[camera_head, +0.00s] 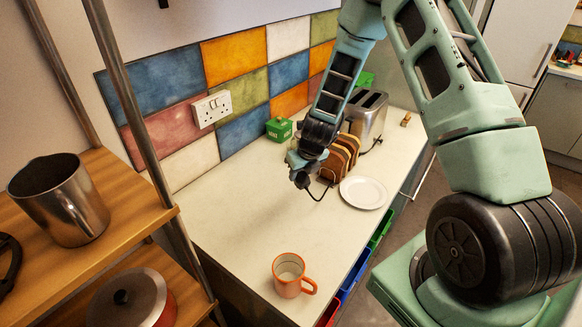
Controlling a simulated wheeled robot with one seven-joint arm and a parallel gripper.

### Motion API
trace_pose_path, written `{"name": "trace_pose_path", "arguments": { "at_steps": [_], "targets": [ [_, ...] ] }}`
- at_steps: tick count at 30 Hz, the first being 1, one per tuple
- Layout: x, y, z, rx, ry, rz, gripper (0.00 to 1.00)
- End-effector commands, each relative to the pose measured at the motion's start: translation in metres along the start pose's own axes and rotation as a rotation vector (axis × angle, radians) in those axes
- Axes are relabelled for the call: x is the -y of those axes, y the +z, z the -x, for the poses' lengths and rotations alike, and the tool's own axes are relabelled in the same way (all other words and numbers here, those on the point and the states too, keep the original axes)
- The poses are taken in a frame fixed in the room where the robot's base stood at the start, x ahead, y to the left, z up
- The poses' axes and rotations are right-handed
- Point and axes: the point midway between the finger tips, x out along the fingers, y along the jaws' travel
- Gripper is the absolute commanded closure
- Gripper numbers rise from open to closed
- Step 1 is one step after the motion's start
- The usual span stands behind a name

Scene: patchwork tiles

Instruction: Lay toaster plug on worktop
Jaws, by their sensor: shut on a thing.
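My gripper (299,166) is in the middle of the camera_head view, above the pale worktop (225,215). It is shut on the dark toaster plug (301,181), which shows just below the fingers. A thin dark cable loops down from the plug and passes to the right behind the toast rack. The steel toaster (371,116) stands farther back on the worktop, partly hidden by my arm. The plug appears to be above the surface, but its exact height is hard to tell.
A toast rack with bread (343,155) and a white plate (363,192) are right of my gripper. An orange mug (288,277) stands near the front edge. Worktop left of the gripper is clear.

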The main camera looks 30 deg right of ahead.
Motion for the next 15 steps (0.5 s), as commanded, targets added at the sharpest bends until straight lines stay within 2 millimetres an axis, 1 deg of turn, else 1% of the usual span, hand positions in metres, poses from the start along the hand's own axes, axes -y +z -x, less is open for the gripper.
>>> {"name": "trace_pose_path", "arguments": {
  "at_steps": [15],
  "targets": [
    [0.0, -0.018, -0.044, -0.002, 0.0, 0.001, 0.89]
  ]
}}
